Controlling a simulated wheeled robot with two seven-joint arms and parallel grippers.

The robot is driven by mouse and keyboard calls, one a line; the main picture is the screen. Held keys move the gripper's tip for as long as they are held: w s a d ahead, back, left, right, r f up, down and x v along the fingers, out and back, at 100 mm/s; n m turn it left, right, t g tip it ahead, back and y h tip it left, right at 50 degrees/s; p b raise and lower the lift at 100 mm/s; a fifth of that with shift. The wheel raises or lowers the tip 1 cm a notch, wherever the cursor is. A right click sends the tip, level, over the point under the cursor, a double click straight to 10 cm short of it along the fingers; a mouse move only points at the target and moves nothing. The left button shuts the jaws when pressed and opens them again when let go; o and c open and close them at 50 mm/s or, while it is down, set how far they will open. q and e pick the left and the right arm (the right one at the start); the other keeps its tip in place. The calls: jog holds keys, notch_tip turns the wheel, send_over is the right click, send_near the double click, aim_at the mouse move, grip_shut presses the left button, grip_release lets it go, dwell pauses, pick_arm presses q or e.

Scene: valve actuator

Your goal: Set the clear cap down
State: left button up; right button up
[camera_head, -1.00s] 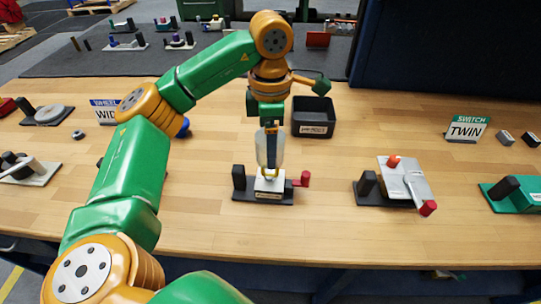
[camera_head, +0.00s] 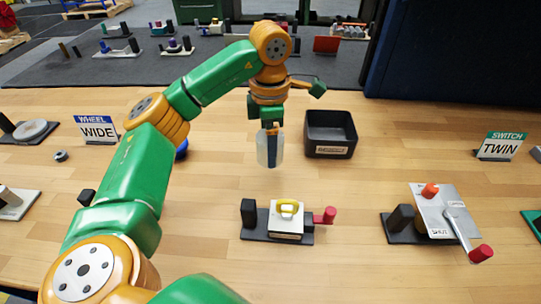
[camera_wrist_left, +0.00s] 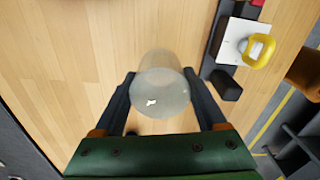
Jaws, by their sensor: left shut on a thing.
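The clear cap (camera_head: 263,152) is a translucent cup-like piece, hanging upright under my left gripper (camera_head: 271,131). That gripper is shut on it, and in the left wrist view the cap (camera_wrist_left: 163,84) sits between the two dark fingers. In the head view it appears over bare wood, behind the valve station and left of the black bin. The station's white block (camera_head: 286,224) carries an uncovered yellow handle (camera_head: 289,208), and a red-ended lever (camera_head: 325,215) sticks out to its right. The cap is apart from the station. My right gripper is not in view.
A black open bin (camera_head: 330,134) with a label stands right of the cap. A twin switch station (camera_head: 437,212) with a red-tipped lever is at the right, near the TWIN sign (camera_head: 499,147). The WIDE sign (camera_head: 97,130) is at the left. Wood between bin and valve station is clear.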

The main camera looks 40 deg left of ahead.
pick_arm(q)
jog(key=w+a+f, duration=0.1)
jog(key=w+a+f+p, duration=0.1)
jog(key=f, duration=0.1)
jog(key=w+f, duration=0.1)
jog(key=shift+w+a+f, duration=0.2)
jog(key=shift+a+f, duration=0.1)
jog(key=shift+a, duration=0.1)
notch_tip(320, 180, down, 2)
jog(key=shift+s+d+f+p, duration=0.15)
jog(key=shift+f+p, duration=0.1)
jog(key=shift+p, duration=0.55)
jog(key=shift+f, duration=0.45)
jog(key=o, duration=1.3)
jog(key=shift+c, duration=0.2)
jog(key=shift+r, duration=0.3)
notch_tip(320, 180, up, 12)
